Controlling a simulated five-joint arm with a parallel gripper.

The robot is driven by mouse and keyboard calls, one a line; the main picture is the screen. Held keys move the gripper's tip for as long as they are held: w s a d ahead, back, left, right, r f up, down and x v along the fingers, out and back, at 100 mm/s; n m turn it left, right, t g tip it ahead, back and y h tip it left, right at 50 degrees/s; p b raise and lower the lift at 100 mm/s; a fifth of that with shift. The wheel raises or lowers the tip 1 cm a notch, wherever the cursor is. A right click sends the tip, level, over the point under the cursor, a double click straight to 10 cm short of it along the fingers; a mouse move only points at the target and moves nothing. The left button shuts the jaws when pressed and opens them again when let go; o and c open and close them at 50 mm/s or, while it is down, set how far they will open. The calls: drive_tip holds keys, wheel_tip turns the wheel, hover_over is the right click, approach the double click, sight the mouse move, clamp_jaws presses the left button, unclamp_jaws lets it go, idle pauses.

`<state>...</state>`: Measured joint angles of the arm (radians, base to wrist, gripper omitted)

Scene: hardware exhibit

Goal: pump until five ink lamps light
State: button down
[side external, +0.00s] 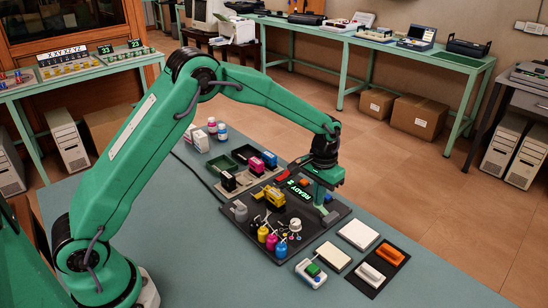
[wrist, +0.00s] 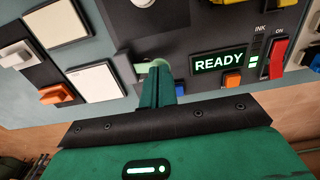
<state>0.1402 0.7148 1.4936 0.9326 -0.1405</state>
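The dark console (side external: 262,231) carries a lit green READY display (side external: 299,190), also in the wrist view (wrist: 219,61). Under the INK label, a narrow column of ink lamps (wrist: 254,58) has its lower two segments lit green; the upper ones look dark. My gripper (side external: 324,203) points down over the console's right part, near the display. In the wrist view its fingers (wrist: 157,70) are together, to the left of the display, with a small blue part (wrist: 180,88) beside them. Which part is the pump, and whether the fingertips touch anything, I cannot tell.
A red ON switch (wrist: 278,58) is right of the lamps. Yellow (side external: 270,233), magenta and blue bottles stand at the console's front. White pads (side external: 358,235) and a dark plate with orange and white blocks (side external: 381,266) lie right. Cartridges stand behind the console.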

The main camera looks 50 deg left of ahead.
drive_tip(key=shift+f, duration=0.95)
drive_tip(key=shift+r, duration=1.7)
drive_tip(key=shift+f, duration=1.7)
drive_tip(key=shift+r, duration=1.75)
